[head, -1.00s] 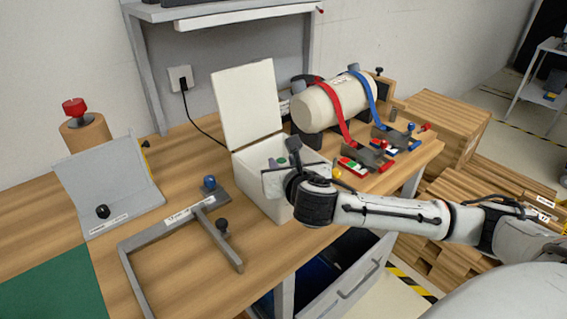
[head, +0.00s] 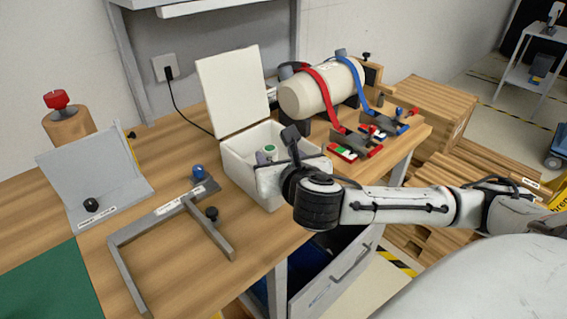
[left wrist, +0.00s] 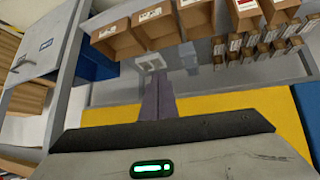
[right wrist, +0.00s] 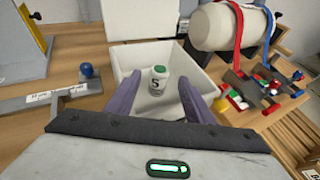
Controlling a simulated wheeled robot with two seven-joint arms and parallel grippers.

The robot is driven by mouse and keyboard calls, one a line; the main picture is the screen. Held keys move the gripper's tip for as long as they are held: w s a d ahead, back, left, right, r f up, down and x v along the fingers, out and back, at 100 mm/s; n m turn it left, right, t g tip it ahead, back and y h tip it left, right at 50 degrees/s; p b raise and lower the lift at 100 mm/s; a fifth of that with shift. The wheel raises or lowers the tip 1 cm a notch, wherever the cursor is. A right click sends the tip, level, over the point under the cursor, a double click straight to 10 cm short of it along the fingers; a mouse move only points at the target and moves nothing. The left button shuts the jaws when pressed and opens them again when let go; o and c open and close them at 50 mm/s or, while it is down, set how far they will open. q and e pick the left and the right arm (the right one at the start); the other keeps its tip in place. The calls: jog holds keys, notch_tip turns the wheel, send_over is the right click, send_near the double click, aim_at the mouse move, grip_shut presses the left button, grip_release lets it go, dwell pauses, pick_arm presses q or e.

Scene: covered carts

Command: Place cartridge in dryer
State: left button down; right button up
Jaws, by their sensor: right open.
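The white box (head: 252,182) with its lid (head: 232,90) raised stands open on the wooden bench. A white cartridge with a green cap and the letter S stands upright in it, clearest in the right wrist view (right wrist: 158,80). My right gripper (right wrist: 162,98) is open, its purple fingers at the box's near side and spread to either side of the cartridge in that view, with no grip on it. In the head view my right wrist covers the box's front right corner. My left gripper (left wrist: 158,85) is seen only in the left wrist view; its fingers are together with nothing visible between them.
A white cylinder (head: 303,96) with red and blue straps lies behind right of the box. Red, green and blue pieces (head: 345,153) lie beside it. A grey frame (head: 123,238) and angled stand (head: 85,183) are left. Shelf boxes (left wrist: 150,22) face my left wrist.

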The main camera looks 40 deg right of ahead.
jog(key=v, duration=0.6)
jog(key=shift+s+r, duration=0.15)
jog(key=shift+s, duration=0.05)
dwell(0.8)
